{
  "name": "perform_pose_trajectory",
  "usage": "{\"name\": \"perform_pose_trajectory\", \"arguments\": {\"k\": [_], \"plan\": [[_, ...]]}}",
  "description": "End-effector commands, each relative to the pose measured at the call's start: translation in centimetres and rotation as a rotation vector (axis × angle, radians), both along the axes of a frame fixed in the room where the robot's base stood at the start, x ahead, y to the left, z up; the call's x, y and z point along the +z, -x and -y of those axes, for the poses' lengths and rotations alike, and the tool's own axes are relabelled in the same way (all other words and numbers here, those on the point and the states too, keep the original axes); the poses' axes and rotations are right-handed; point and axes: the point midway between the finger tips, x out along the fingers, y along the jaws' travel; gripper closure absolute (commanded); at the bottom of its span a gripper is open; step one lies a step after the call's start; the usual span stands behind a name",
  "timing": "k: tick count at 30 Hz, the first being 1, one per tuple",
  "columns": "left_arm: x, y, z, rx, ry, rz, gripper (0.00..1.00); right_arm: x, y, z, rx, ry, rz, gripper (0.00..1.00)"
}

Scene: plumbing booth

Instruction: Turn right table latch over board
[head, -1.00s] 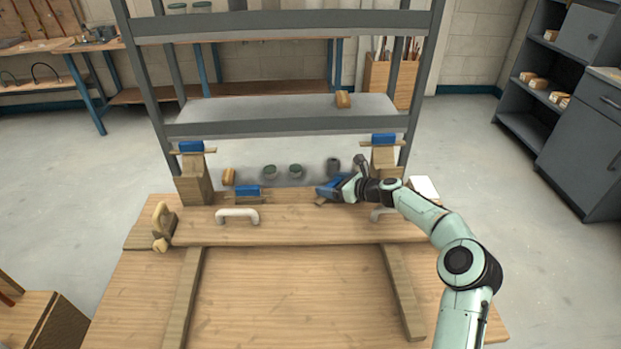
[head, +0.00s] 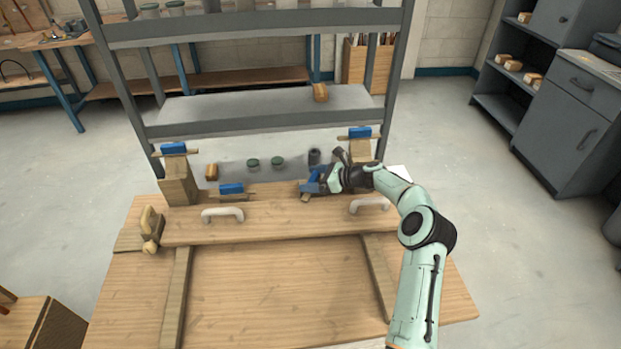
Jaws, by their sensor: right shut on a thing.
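The board (head: 290,219) lies flat across the wooden table (head: 280,290), with two white handles, the left one (head: 222,214) and the right one (head: 369,206). The right table latch (head: 316,182), with a blue handle and a wooden bar, is at the board's back edge. My right gripper (head: 318,182) is shut on this latch, and the fingers and wrist hide part of it. The angle of its bar over the board is hard to tell. The left table latch (head: 231,189) sits at the same back edge, untouched. My left gripper is not in view.
Wooden posts topped with blue latches (head: 174,149) (head: 360,132) stand behind the board. A grey shelf rack (head: 265,120) rises at the back. A wooden clamp-like piece (head: 151,228) is at the board's left end. The table's front is clear.

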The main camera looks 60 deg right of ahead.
Motion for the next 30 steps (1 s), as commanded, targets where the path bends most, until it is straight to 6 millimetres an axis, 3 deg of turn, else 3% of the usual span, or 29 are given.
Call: {"name": "perform_pose_trajectory", "arguments": {"k": [2,3,4,11,16,30], "plan": [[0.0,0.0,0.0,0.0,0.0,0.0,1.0,0.0,0.0,0.0,0.001,0.004,0.001,0.71],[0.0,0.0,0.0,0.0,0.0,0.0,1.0,0.0,0.0,0.0,0.001,0.004,0.001,0.07],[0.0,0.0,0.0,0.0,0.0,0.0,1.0,0.0,0.0,0.0,0.001,0.004,0.001,0.0],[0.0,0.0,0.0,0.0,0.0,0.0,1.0,0.1,0.0,0.0,0.001,0.003,0.0,0.0],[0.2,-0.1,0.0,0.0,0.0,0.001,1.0,1.6,0.0,0.0,0.0,0.005,0.0,0.0],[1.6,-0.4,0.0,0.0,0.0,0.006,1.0,12.9,-0.1,0.0,0.0,0.008,0.002,0.0]]}}
